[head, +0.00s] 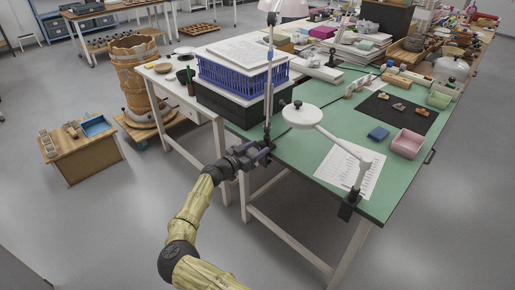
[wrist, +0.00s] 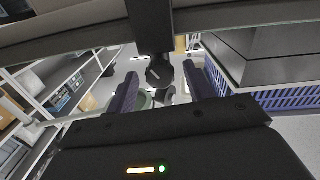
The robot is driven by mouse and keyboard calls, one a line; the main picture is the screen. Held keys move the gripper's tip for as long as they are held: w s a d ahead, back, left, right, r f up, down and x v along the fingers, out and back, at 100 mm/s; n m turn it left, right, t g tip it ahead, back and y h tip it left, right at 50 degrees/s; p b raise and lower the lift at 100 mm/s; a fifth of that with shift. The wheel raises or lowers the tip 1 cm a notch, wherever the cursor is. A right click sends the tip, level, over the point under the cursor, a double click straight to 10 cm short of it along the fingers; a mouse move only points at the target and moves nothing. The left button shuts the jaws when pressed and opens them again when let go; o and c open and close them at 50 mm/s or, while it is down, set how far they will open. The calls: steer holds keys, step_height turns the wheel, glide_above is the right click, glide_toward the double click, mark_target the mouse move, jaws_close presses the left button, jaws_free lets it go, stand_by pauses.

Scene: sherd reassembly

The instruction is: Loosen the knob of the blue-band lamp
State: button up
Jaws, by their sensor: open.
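A lamp with a pale shade (head: 290,7) and a thin upright pole (head: 269,72) stands at the table's near left edge. My gripper (head: 262,152) is at the table edge by the lamp's foot. In the wrist view my gripper (wrist: 163,90) is open, one finger on each side of the knob. Contact with the knob cannot be told.
A second lamp with a round white head (head: 302,115) is clamped (head: 348,206) at the green table's (head: 290,155) near corner. A blue crate (head: 240,75) sits left of the first lamp's pole. Table legs stand below; the floor in front is clear.

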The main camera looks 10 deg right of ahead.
steer(key=shift+w+d, duration=0.15)
steer(key=shift+d, duration=0.15)
steer(key=c, duration=1)
steer(key=shift+o, duration=0.2)
steer(key=shift+f+n+b, duration=0.2)
steer(key=shift+n+b, duration=0.5)
steer(key=shift+b, duration=0.15)
steer(key=shift+r+n+b, duration=0.2)
steer(key=shift+n+b, duration=0.15)
steer(key=shift+n, duration=0.55)
steer(key=o, duration=1)
steer(key=shift+c, duration=0.2)
